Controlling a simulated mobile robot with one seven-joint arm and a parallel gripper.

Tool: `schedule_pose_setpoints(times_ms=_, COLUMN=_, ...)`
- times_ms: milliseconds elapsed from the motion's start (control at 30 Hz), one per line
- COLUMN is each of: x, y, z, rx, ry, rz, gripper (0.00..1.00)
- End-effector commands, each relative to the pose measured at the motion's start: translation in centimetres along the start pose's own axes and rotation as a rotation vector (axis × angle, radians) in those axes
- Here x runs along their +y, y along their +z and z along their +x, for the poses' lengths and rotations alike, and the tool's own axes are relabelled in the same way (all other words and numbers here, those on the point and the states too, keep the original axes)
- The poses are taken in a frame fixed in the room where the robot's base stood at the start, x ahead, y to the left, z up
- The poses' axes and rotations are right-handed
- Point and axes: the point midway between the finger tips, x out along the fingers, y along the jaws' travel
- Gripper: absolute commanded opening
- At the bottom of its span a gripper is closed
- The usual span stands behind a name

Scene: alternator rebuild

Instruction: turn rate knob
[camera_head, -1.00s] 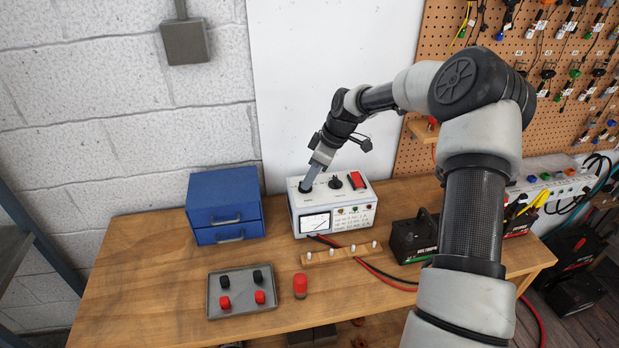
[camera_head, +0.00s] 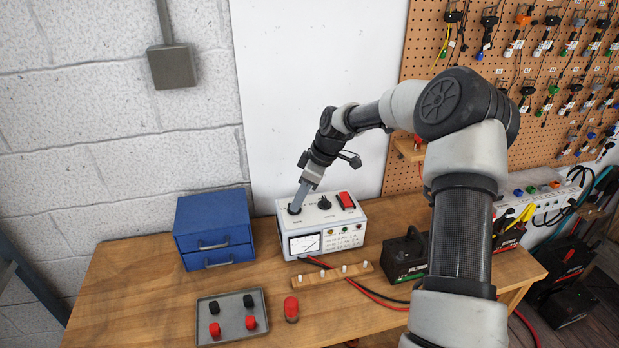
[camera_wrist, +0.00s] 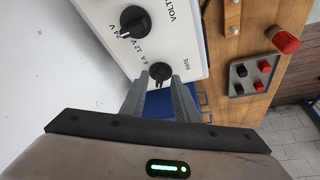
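The charger (camera_head: 330,240) is a white box with a meter on its front and two black knobs and a red switch on its sloped top. The rate knob (camera_wrist: 160,72), labelled RATE, is the left one in the head view. My gripper (camera_head: 297,205) points down at it. In the wrist view, the fingertips of my gripper (camera_wrist: 161,82) sit on either side of the rate knob, which fills the gap between them. In the head view the fingers mostly hide this knob. The voltage knob (camera_wrist: 134,20) beside it is free.
A blue drawer box (camera_head: 214,229) stands left of the charger. In front are a grey tray (camera_head: 233,324) with red and black caps, a red cylinder (camera_head: 291,309), and a wooden strip with pegs (camera_head: 335,274). A black battery (camera_head: 405,256) stands at right.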

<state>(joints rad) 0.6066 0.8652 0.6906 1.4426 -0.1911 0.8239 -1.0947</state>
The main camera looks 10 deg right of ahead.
Motion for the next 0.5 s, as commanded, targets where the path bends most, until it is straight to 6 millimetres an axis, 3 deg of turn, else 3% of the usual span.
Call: schedule_pose_setpoints(times_ms=500, x=0.1, y=0.0, z=-11.9, rx=0.001, ry=0.005, rz=0.000, gripper=0.28)
